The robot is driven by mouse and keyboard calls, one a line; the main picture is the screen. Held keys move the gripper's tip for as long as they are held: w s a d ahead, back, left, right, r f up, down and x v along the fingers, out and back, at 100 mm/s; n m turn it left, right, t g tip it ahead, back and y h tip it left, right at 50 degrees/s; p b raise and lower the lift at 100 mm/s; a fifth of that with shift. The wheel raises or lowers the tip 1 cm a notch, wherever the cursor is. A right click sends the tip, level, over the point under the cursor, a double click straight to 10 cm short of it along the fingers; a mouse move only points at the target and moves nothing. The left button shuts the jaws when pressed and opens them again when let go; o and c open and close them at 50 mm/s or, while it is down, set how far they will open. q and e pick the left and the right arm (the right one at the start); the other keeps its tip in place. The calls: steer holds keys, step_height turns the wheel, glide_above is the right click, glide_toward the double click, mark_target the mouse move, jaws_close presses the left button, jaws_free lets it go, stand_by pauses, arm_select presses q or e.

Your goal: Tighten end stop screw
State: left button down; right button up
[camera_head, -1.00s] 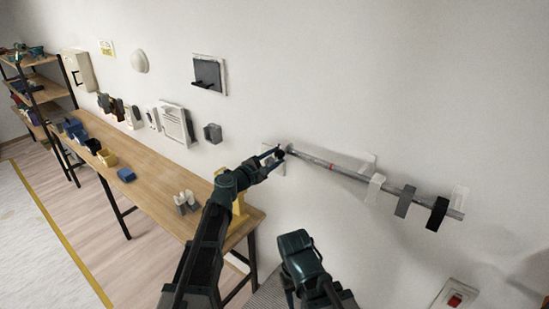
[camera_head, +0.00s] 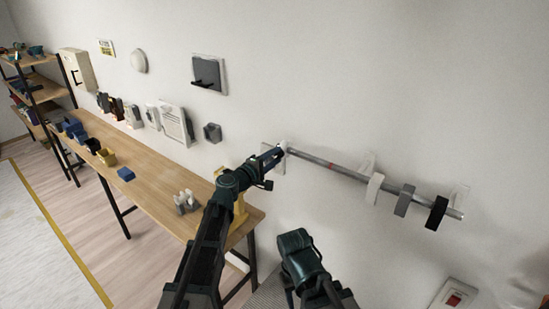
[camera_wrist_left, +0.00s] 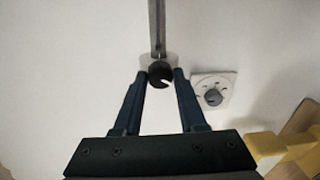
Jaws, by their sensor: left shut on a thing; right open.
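The end stop's screw is a round dark knob with a light notch (camera_wrist_left: 160,74) in the left wrist view. It sits at the near end of the rod, in front of a pale holder (camera_wrist_left: 146,61). My left gripper (camera_head: 278,152) is at the rod's left end, its two fingers (camera_wrist_left: 160,77) shut on either side of the knob. In the head view the gripper hides the knob. My right gripper (camera_head: 335,294) is low in the picture, below the rod and apart from it; its fingers are hard to make out.
White (camera_head: 374,188), grey (camera_head: 404,200) and black (camera_head: 437,213) blocks sit along the rod's right part. A grey dial on a white plate (camera_wrist_left: 213,97) is right of the gripper. A wooden bench (camera_head: 150,180) stands at left. A red switch (camera_head: 454,299) is at lower right.

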stand_by(0.4)
arm_select(q)
steer(key=shift+c, duration=2.3)
jaws_free()
steer(key=v, duration=1.3)
steer(key=shift+s+a+p, duration=0.25)
steer(key=shift+s+p, duration=0.05)
steer(key=shift+s, duration=0.05)
steer(key=shift+f, duration=0.1)
